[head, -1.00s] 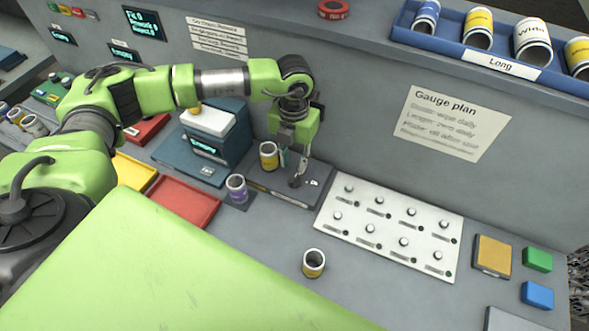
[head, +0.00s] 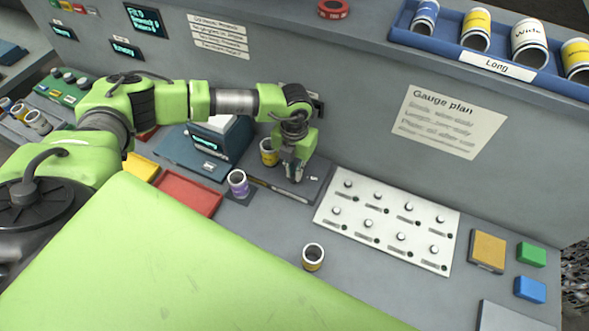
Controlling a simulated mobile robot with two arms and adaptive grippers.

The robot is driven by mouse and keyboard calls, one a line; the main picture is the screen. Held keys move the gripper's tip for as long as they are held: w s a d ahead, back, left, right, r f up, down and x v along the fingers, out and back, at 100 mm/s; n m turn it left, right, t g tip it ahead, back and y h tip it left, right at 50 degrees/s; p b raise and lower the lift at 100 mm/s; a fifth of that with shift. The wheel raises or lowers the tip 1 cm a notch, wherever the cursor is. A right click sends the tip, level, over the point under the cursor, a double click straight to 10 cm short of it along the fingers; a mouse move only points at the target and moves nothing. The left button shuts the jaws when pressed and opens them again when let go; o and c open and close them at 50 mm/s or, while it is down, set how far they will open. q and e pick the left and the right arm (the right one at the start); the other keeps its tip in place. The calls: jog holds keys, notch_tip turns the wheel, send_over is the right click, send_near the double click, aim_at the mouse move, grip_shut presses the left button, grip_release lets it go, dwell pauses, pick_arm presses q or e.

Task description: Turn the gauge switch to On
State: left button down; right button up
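A dark grey gauge base (head: 262,187) sits on the bench against the wall, with a yellow-banded can (head: 269,152) standing at its left part. A small pale switch-like piece (head: 314,178) shows on the base, just right of the fingertips; its setting is too small to read. My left gripper (head: 293,173) points down over the base, right of the can, with its fingertips low near the base's surface. The fingers overlap from this angle, so I cannot tell whether they are open or touch the switch. My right gripper is not in view.
A white panel (head: 330,213) with several knobs lies right of the base. A blue box with a display (head: 208,143) and a red tray (head: 187,196) are left.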

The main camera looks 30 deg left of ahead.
pick_arm(q)
jog(key=shift+w+f+m+b, duration=0.1)
jog(key=shift+f+m+b, duration=0.05)
jog(key=shift+m+b, duration=0.8)
jog(key=m+b, duration=0.7)
jog(key=b, duration=0.2)
jog(key=shift+m+b, duration=0.85)
jog(key=shift+m, duration=0.2)
jog(key=shift+r+m+b, duration=0.25)
jog(key=shift+m+b, duration=0.15)
jog(key=shift+m, duration=0.1)
jog(key=c, duration=2.2)
grip_release()
jog(key=shift+o, duration=0.3)
